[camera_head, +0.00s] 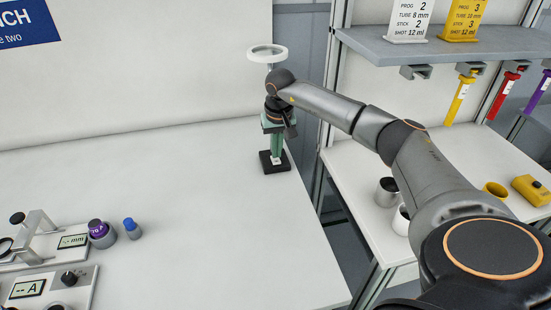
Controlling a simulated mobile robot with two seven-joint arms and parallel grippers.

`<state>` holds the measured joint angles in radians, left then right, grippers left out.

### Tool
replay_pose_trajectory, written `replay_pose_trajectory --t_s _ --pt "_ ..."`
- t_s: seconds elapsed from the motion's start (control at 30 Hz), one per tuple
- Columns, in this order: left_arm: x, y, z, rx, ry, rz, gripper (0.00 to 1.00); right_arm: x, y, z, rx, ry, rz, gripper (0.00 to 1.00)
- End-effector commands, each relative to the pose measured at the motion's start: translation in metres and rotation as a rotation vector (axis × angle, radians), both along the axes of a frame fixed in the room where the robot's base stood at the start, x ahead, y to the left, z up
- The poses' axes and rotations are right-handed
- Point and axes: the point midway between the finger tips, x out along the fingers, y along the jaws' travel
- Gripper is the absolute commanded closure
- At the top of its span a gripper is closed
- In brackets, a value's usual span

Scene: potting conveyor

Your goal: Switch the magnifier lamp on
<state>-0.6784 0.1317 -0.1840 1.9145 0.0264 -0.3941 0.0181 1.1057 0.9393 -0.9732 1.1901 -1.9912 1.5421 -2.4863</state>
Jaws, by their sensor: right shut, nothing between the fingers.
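The magnifier lamp stands near the back right of the white bench, with a white ring head (267,53) on top and a square black base (274,166) below. A small pale patch shows on the base; I cannot tell whether it is a switch or a label. My right gripper (276,152) points down over the base, shut and empty. My wrist and gripper hide much of the lamp's post, and whether the fingertips touch the base is unclear. I cannot tell whether the lamp is lit. My left gripper is out of view.
Instruments with displays (72,241), a purple-topped knob (98,230) and a blue-capped item (131,228) sit at the front left. A side table at right holds cups (386,192) and a yellow box (531,190), under a shelf (450,46) with hanging tools. The bench middle is clear.

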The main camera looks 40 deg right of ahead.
Motion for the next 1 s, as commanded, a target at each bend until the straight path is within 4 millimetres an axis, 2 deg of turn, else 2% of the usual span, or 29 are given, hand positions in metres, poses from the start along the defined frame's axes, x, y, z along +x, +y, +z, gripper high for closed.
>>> replay_pose_trajectory --t_s 1.0 --pt "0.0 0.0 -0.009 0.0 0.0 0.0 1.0 0.0 0.0 -0.017 0.0 0.001 0.0 1.0"
